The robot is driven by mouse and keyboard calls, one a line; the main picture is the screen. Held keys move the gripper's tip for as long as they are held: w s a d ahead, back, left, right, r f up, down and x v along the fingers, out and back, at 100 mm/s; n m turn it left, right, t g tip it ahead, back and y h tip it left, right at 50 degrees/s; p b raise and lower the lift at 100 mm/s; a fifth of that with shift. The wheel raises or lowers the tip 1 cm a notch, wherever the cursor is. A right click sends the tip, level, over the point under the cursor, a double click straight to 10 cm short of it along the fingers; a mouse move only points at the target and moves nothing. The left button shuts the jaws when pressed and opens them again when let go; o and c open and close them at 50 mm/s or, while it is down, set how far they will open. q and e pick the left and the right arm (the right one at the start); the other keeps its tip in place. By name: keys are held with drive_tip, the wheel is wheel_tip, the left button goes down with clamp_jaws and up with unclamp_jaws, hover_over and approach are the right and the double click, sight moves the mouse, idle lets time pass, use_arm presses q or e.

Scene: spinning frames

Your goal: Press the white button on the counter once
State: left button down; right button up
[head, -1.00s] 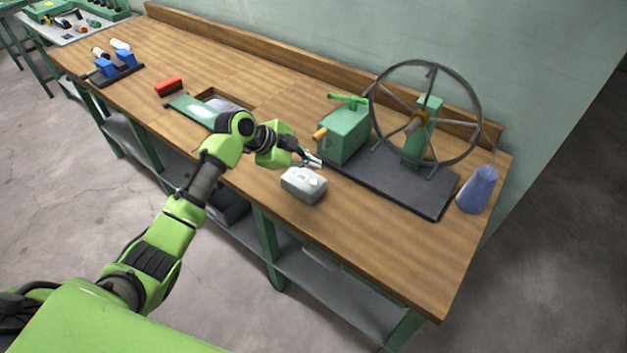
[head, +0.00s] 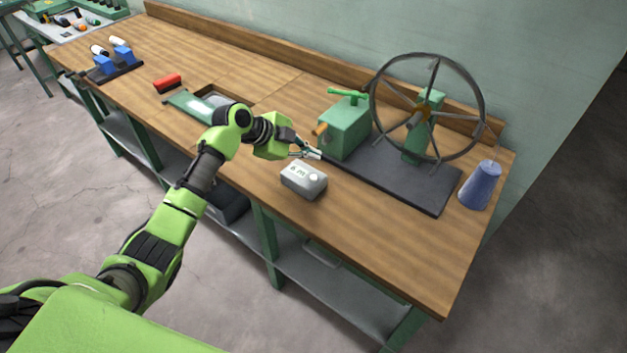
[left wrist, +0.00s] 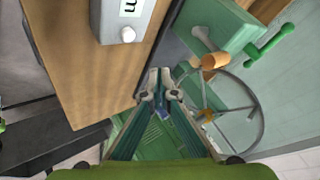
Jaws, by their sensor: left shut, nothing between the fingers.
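The white button (head: 315,177) is on the top of a small grey-white box (head: 302,187) near the front edge of the wooden counter (head: 390,245). Dark characters show on a pale display beside it. In the left wrist view the button (left wrist: 128,34) and part of the box (left wrist: 112,14) are at the top, with an "m" on the display. My left gripper (head: 317,154) is shut and empty, above and behind the box, apart from the button. Its fingertips (left wrist: 160,88) show in the left wrist view. My right gripper is not in view.
A spoked wheel (head: 481,90) and a green block with a handle (head: 345,130) stand on a dark base (head: 415,194) behind the box. A blue cone (head: 481,186) stands at the right. A red item (head: 167,82) lies farther left. Counter right of the box is clear.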

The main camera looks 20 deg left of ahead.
sight(311, 178)
use_arm(q)
wheel_tip(311, 178, down, 6)
drive_tip(key=b, duration=0.3)
drive_tip(key=shift+r, duration=0.25)
idle(1.0)
drive_tip(key=shift+f+b, duration=0.45)
drive_tip(key=shift+b, duration=0.15)
drive_tip(key=shift+f+b, duration=0.55)
idle(0.4)
drive_tip(key=shift+r, duration=0.1)
drive_tip(key=shift+r+p, duration=0.65)
drive_tip(key=shift+r, duration=0.2)
